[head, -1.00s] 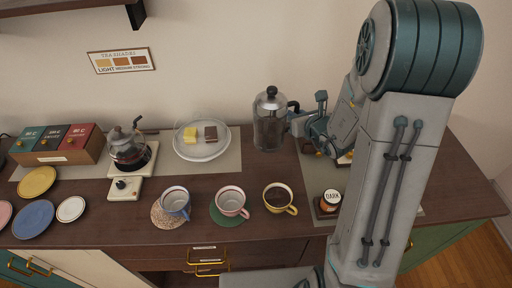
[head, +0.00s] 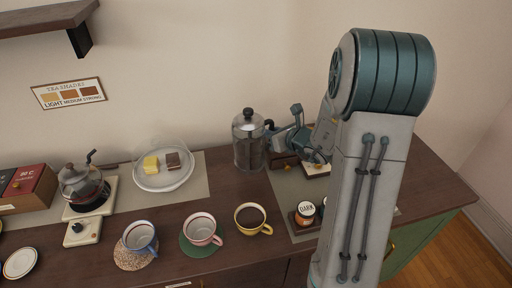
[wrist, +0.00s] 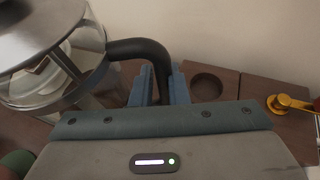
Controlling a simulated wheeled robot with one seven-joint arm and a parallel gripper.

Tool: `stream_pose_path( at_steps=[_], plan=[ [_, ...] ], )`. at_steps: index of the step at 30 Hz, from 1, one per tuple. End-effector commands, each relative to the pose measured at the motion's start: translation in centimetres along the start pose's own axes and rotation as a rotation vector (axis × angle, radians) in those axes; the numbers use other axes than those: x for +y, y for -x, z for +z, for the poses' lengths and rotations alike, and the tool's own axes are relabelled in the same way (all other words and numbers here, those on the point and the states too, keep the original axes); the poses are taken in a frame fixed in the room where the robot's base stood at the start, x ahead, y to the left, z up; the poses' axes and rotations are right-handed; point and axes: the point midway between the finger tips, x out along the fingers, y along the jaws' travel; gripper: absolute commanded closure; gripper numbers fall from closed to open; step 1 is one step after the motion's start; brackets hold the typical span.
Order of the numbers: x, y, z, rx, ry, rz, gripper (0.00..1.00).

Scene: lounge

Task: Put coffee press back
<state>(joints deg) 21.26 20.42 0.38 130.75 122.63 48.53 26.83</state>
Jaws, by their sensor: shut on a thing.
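The coffee press (head: 249,142) is a clear glass cylinder with a metal lid, a round knob and a black handle. It stands upright at the back of the counter in the head view, and fills the upper left of the wrist view (wrist: 60,60). My gripper (wrist: 159,90) is shut on its black handle (wrist: 147,50), on the right side of the press. In the head view my gripper (head: 276,135) reaches the press from the right. Whether the base of the press touches the counter is hard to tell.
A plate with two cake pieces (head: 163,182) stands left of the press. Three cups, with a coffee-filled yellow one (head: 251,218), stand in front. A teapot (head: 84,188) is at left. A dark wooden holder with a round hole (wrist: 208,86) and a DARK jar (head: 305,212) are at right.

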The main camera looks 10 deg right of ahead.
Motion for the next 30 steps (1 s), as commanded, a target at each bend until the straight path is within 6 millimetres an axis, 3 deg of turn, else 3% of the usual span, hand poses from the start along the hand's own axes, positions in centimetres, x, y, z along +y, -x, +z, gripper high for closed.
stream_pose_path(
  at_steps=[3, 8, 13, 21, 30],
  plan=[
    [1.3, -2.4, -0.4, -0.001, -0.002, 0.004, 1.0],
    [2.1, -4.2, -0.8, -0.003, -0.001, 0.0, 1.0],
    [2.3, -4.9, -1.4, -0.001, -0.001, -0.001, 1.0],
    [2.3, -6.0, -4.1, -0.001, -0.002, 0.0, 1.0],
    [2.3, -6.2, -4.6, -0.005, 0.001, -0.001, 1.0]
  ],
)
